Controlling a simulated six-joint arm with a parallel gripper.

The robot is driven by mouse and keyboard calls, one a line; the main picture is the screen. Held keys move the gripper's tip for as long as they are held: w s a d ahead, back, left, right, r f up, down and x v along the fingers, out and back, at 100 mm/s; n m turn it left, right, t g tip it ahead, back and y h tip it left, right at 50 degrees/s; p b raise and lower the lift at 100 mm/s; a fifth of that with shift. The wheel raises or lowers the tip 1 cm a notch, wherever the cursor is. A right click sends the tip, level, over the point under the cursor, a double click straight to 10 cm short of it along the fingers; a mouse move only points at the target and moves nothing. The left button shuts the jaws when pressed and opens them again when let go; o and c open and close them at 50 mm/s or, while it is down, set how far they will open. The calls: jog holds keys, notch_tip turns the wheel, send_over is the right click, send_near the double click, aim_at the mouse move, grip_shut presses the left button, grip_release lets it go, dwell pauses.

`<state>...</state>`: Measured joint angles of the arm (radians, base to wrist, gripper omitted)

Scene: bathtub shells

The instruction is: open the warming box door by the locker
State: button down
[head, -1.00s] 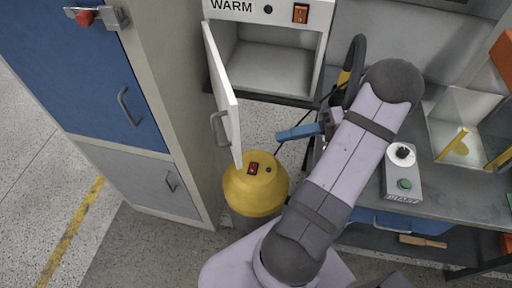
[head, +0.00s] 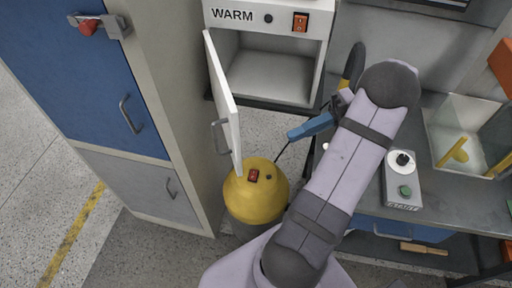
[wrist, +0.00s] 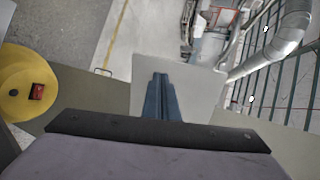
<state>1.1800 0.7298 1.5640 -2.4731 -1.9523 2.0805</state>
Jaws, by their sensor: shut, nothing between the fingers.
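The warming box (head: 318,48), marked WARM, stands at the top middle with its front open. Its white door (head: 222,95), hinged at the left, stands swung wide toward the locker (head: 172,110). The door's grey handle (head: 220,136) is on the face turned to the locker. My gripper (head: 290,136) has blue fingers that are shut and empty. It is right of the door and below the box opening, apart from the door. The wrist view shows the shut fingers (wrist: 158,76) in front of a pale panel (wrist: 195,85), which seems to be the door.
A yellow-topped drum (head: 256,190) stands on the floor under the door; it also shows in the wrist view (wrist: 25,85). A bench (head: 440,210) at right holds a small control box (head: 402,180) and a clear bin (head: 465,130). The floor at left is clear.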

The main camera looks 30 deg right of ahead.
jog(key=r+p+x, duration=0.1)
jog(key=p+x, duration=0.3)
jog(key=x, duration=0.8)
jog(key=shift+a, duration=0.1)
jog(key=shift+a, duration=0.1)
jog(key=w+a+p, duration=0.3)
jog(key=a+p, duration=0.1)
jog(key=a, duration=0.5)
jog(key=w+a+m+t+p, duration=0.1)
jog(key=w+a+p, duration=0.3)
jog(key=a, duration=0.5)
jog(key=shift+w+h+p, duration=0.3)
jog(key=shift+p, duration=0.35)
jog(key=shift+s+d, duration=0.1)
jog(key=shift+d, duration=0.05)
